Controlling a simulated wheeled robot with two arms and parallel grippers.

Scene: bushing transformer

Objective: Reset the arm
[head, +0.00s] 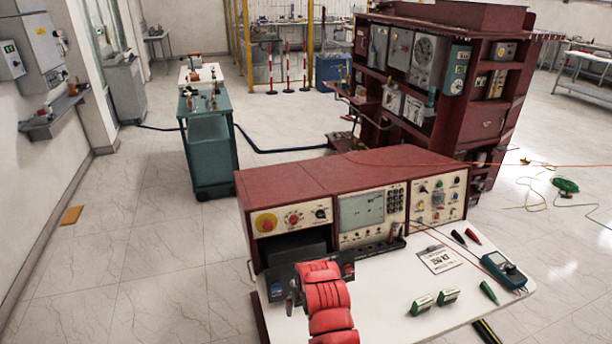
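A red segmented arm link (330,308), which looks like mine, rises from the bottom edge and leans slightly left. Its far end is in front of the lower left part of the red test console (300,178). A dark part (347,268) shows around that end, but I cannot make out fingertips or tell gripper from console there. The link leans in from the lower right, so it is probably my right arm. No arm comes in from the left. I see nothing clearly held.
A green cart (208,145) stands behind left and a large maroon cabinet (440,85) behind right. The floor at left is mostly clear.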

